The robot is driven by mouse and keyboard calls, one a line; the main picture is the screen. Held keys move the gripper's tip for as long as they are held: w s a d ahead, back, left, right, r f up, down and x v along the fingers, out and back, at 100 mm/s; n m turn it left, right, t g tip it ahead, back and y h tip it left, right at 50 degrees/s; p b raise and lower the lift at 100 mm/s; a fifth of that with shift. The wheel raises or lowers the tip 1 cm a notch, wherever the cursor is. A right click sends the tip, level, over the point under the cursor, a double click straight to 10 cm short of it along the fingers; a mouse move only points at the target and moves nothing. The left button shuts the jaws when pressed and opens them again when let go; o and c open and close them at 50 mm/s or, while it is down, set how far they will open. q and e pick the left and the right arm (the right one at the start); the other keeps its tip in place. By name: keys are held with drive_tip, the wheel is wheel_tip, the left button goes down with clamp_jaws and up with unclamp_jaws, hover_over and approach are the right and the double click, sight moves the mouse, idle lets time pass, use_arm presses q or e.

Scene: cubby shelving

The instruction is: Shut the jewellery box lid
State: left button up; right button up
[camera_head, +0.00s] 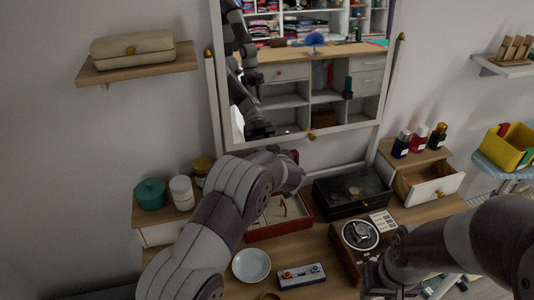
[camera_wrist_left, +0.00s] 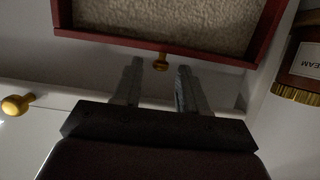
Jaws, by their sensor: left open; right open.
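The red jewellery box (camera_head: 268,232) sits open on the wooden dresser top, with light lining and small items inside. Its raised lid is mostly hidden behind my left arm in the head view; a bit of red (camera_head: 295,156) shows above the arm. My right gripper (camera_head: 388,284) is open and empty at the front right, away from the box.
A black glass-topped box (camera_head: 350,192) stands right of the jewellery box. A wooden box with a round dial (camera_head: 360,235), a white bowl (camera_head: 251,266) and a small device (camera_head: 301,276) lie in front. A drawer (camera_head: 432,190) stands open at right. A mirror (camera_head: 300,90) rises behind.

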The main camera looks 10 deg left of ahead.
use_arm(q)
drive_tip(key=shift+w, duration=0.1)
clamp_jaws()
drive_tip(key=s+d+f+t+y+b, duration=0.2)
drive_tip(key=s+t+b, duration=0.3)
drive_tip(key=s+b, duration=0.4)
drive_tip(key=shift+d+f+b, duration=0.25)
drive_tip(key=shift+d+b, duration=0.55)
drive_tip(key=shift+b, duration=0.6)
drive_tip(key=shift+s, duration=0.1)
unclamp_jaws()
